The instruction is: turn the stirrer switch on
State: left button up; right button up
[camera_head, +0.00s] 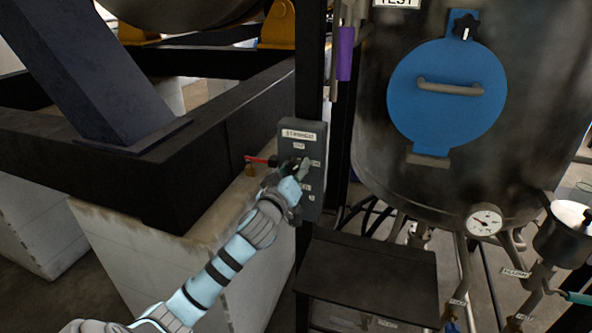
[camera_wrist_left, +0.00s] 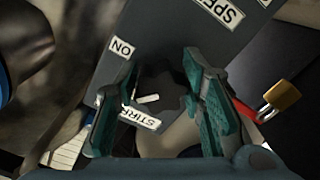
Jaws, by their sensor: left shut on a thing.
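A grey control box (camera_head: 288,138) with white labels is fixed to a dark post left of the tank. My left gripper (camera_head: 297,168) is at the front of this box. In the left wrist view its two teal fingers (camera_wrist_left: 160,100) stand on either side of a dark knob, the stirrer switch (camera_wrist_left: 158,76), and are shut on it. A short white mark shows on the knob. An ON label (camera_wrist_left: 122,47) and a partly hidden label starting STIRR (camera_wrist_left: 140,118) are beside it. My right gripper is not in view.
A red lever (camera_head: 258,160) with a brass padlock (camera_wrist_left: 282,95) sticks out of the box's left side. A tank with a blue hatch (camera_head: 440,115) and a gauge (camera_head: 484,220) stands to the right. A dark low box (camera_head: 370,275) lies below. Dark beams are at left.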

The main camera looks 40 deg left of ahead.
pick_arm(q)
jog(key=m+p, duration=0.2)
jog(key=m, duration=0.2)
jog(key=shift+a+r, duration=0.1)
jog(key=m+p, duration=0.2)
jog(key=m, duration=0.3)
jog(key=shift+s+a+m+p, duration=0.1)
jog(key=shift+m+p, duration=0.2)
dwell(0.4)
jog(key=o, duration=1.2)
jog(key=shift+c, duration=0.2)
